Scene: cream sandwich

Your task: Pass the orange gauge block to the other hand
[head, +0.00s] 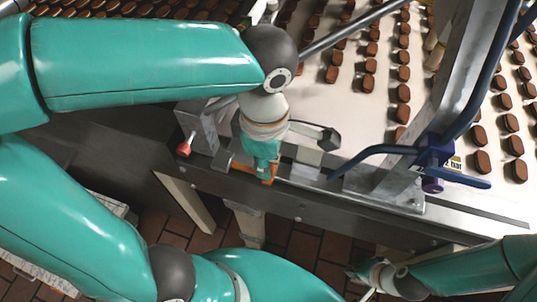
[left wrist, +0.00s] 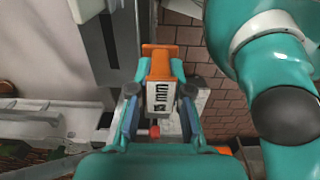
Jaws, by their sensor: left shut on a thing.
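The orange gauge block (left wrist: 160,65) is between the fingers of my left gripper (left wrist: 160,91) in the left wrist view, its marked pale face showing. In the head view only a bit of the orange block (head: 266,177) shows below my left gripper (head: 262,163), at the front edge of the conveyor. My left gripper is shut on it. My right gripper (head: 370,273) is at the lower right of the head view, apart from the block. Its fingers are small and partly cut from clear view, so I cannot tell their opening.
The conveyor belt (head: 330,105) carries several rows of brown biscuits. A metal frame with a blue bent handle (head: 375,152) and a purple clamp (head: 434,152) stands right of my left gripper. A red knob (head: 184,149) is to its left. Brick floor (head: 300,240) lies below the edge.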

